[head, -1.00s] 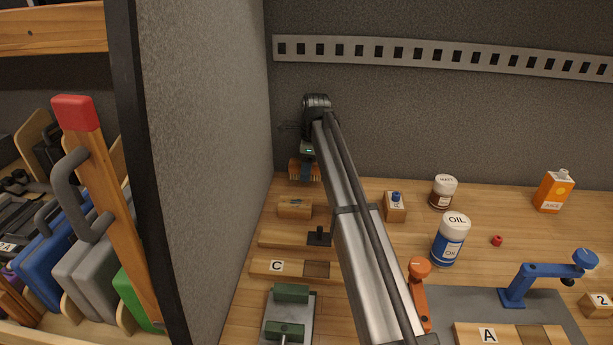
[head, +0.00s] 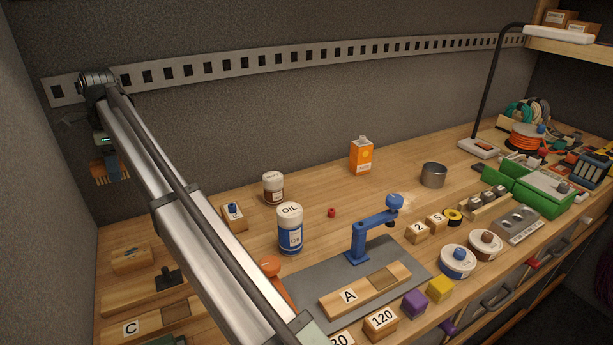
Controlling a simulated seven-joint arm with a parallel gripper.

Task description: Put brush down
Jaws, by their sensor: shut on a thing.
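My gripper (head: 107,155) hangs at the far left of the head view, near the back wall and the left side wall. It is shut on the brush (head: 98,174), whose orange-brown bristles point down. The brush appears held above the back left of the wooden bench (head: 330,205). Its handle and the exact grip are small and partly hidden by the gripper. I cannot tell how far the bristles are from the bench top.
A wooden block (head: 132,258) and a board marked C (head: 133,328) lie below the gripper. A white-capped brown jar (head: 273,188), an OIL bottle (head: 290,232) and a blue clamp (head: 372,228) stand right of my arm. Bare bench lies around the metal cup (head: 433,175).

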